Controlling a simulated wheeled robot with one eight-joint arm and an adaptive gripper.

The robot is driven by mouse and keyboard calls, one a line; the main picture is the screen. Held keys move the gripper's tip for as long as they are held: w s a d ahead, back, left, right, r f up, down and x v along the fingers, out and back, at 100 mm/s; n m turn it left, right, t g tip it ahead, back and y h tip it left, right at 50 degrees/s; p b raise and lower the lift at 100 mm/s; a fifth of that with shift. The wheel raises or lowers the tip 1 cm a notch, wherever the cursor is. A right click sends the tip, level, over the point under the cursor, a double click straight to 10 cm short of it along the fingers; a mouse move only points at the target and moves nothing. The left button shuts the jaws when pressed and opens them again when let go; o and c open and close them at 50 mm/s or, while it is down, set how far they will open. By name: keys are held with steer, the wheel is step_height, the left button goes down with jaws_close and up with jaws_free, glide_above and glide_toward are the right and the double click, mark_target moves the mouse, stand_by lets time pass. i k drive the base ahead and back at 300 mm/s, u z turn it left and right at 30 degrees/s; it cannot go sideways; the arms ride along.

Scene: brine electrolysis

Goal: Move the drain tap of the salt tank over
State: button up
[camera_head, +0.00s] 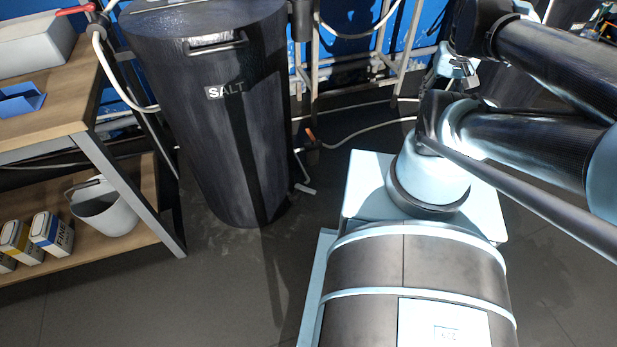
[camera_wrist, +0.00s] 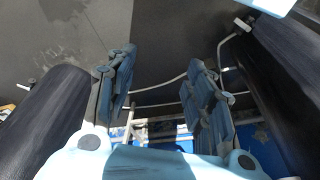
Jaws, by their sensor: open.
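The salt tank (camera_head: 225,130) is a tall black cylinder with a white SALT label, upright at the left centre of the head view. A small orange tap handle (camera_head: 310,135) sits low to its right, on thin pipework; a pale pipe end (camera_head: 304,187) shows below it near the floor. My gripper (camera_wrist: 160,85) is open and empty in the wrist view, with two blue-grey fingers wide apart. It is well right of the tap in the head view, mostly hidden by my arm. I cannot tell the tap in the wrist view.
A wooden bench (camera_head: 45,100) stands at the left, with a blue tray (camera_head: 20,101) on top and a grey bucket (camera_head: 104,207) and boxes (camera_head: 50,233) on its lower shelf. Pale hoses (camera_head: 365,130) run behind the tank. Floor (camera_head: 230,280) in front is clear.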

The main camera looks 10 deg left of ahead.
mark_target(298, 186)
steer(key=u, duration=0.6)
steer(key=k, duration=2.2)
steer(key=z, duration=0.5)
steer(key=i, duration=1)
